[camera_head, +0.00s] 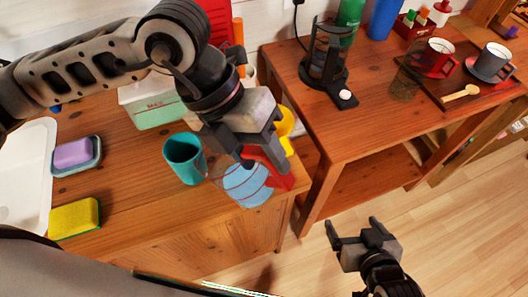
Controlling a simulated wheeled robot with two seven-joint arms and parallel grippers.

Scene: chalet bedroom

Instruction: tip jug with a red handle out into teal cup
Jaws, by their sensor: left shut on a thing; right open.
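The jug (246,187) is clear with bluish contents and a red handle (277,173). My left gripper (264,163) is shut on the red handle, at the right edge of the near wooden counter. Part of the jug is hidden behind the gripper. The teal cup (185,159) stands upright and open on the counter, just left of the jug; its inside looks dark. Whether the jug is lifted off the counter is hard to tell. My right gripper (359,230) is open and empty, low above the floor at the right.
A purple sponge on a dish (76,155), a yellow sponge (75,218) and a white basin (27,165) are at left. A pale green box (152,105) stands behind the cup. A second table (350,135) at right holds a black stand (327,62) and mugs.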

